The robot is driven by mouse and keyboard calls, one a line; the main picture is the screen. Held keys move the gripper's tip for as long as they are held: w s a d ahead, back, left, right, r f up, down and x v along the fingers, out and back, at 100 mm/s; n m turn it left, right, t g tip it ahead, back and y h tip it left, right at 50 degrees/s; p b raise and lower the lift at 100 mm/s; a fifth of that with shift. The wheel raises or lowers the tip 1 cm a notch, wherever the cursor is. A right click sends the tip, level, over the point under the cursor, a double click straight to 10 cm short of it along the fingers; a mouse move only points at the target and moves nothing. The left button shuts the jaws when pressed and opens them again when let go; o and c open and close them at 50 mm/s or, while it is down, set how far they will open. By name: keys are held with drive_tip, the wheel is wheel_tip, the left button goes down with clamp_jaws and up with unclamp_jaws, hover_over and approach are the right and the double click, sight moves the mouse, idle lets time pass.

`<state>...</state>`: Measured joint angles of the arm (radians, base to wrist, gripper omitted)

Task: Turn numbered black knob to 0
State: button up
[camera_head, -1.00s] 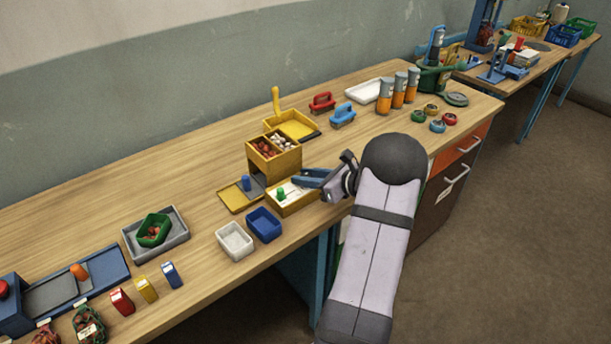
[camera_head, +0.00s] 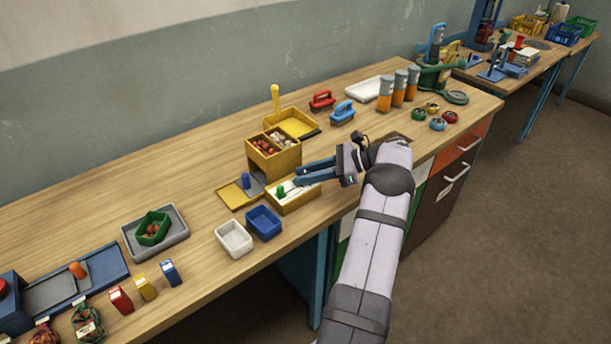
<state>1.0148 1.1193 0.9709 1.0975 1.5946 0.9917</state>
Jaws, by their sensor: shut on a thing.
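A low yellow box (camera_head: 298,202) with a white top stands near the front edge of the bench. A small green knob (camera_head: 281,191) stands upright on its left part. My gripper (camera_head: 299,178) reaches in from the right, its blue fingers low over the white top. They are shut on the black knob, which the fingers mostly hide. Its numbers and pointer cannot be read in this view.
A taller yellow bin (camera_head: 274,157) with red and white pieces stands just behind the box. A yellow tray with a blue peg (camera_head: 245,182) is to the left. White (camera_head: 234,238) and blue (camera_head: 264,223) bins stand in front.

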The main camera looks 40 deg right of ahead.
sight(305, 173)
drive_tip(key=shift+n+g+y, duration=0.7)
drive_tip(key=shift+n, duration=0.1)
drive_tip(key=o, duration=1)
drive_tip(key=shift+o, duration=0.2)
drive_tip(key=shift+r, duration=0.2)
wheel_tip(305, 173, up, 10)
drive_tip(key=p, duration=0.8)
drive_tip(key=shift+f, duration=0.1)
